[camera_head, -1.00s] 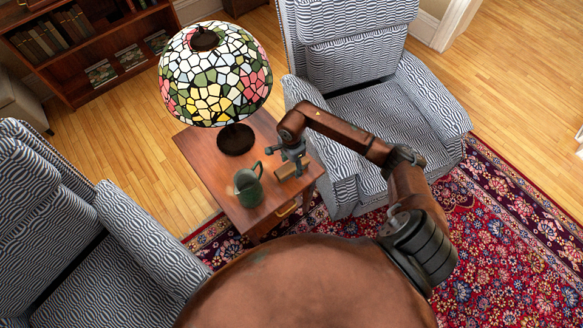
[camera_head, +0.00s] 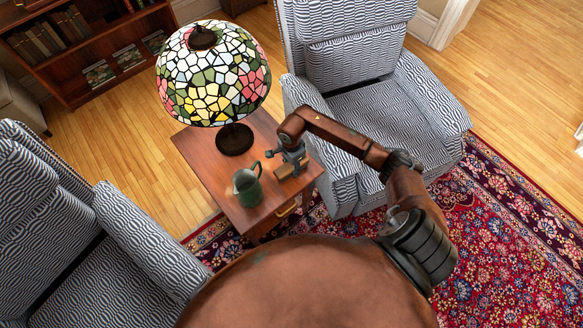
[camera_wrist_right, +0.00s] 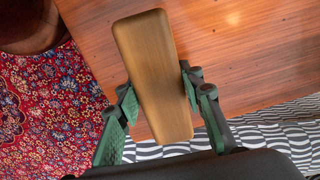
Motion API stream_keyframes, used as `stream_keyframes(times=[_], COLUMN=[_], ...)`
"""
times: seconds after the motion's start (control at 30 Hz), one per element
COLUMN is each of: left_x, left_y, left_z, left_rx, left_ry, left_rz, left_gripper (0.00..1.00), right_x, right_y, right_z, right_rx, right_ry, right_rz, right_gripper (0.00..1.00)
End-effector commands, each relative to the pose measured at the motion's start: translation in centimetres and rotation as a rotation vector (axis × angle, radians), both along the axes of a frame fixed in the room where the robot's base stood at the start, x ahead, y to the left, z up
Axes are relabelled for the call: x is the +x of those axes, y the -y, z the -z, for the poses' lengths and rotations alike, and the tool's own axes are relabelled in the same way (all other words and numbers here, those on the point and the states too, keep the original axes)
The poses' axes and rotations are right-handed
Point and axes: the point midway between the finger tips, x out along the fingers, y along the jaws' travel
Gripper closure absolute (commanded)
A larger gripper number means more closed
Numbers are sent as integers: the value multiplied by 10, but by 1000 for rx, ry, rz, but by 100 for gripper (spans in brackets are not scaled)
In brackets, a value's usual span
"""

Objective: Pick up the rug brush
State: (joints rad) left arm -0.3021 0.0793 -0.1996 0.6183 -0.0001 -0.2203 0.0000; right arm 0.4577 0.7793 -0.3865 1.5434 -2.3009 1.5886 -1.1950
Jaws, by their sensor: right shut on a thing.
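The rug brush shows as a plain wooden block (camera_head: 281,171) near the right edge of the small wooden side table (camera_head: 212,157). My right gripper (camera_head: 291,163) is over it. In the right wrist view the brush (camera_wrist_right: 155,75) lies lengthwise between the two green fingers of my right gripper (camera_wrist_right: 157,88), which is shut on its sides. Its bristles are hidden. I cannot tell whether it touches the tabletop or is just above it. My left gripper is not in view.
A dark green jug (camera_head: 248,187) stands close left of the brush. A stained-glass lamp (camera_head: 213,75) stands at the table's back. Striped armchairs flank the table, one at right (camera_head: 375,110), one at left (camera_head: 140,245). A red patterned rug (camera_head: 500,240) lies at right.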

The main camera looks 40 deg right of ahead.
Motion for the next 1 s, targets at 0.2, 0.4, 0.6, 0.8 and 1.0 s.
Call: stream_keyframes(times=[0.2, 0.4, 0.6, 0.8, 1.0], left_x=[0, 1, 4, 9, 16], left_y=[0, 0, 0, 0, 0], left_z=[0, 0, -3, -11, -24], left_rx=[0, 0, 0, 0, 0], left_ry=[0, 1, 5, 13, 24], left_rz=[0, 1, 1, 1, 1], left_gripper=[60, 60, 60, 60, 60], right_x=[0, 0, 1, -5, -32], right_y=[0, 0, 0, -5, -30], right_z=[0, -1, -12, -44, -90], right_rx=[0, 0, 0, 0, -1], right_ry=[1, 1, 4, 5, 7], right_rz=[0, 0, -1, -6, -7], right_gripper=[93, 93, 93, 93, 93])
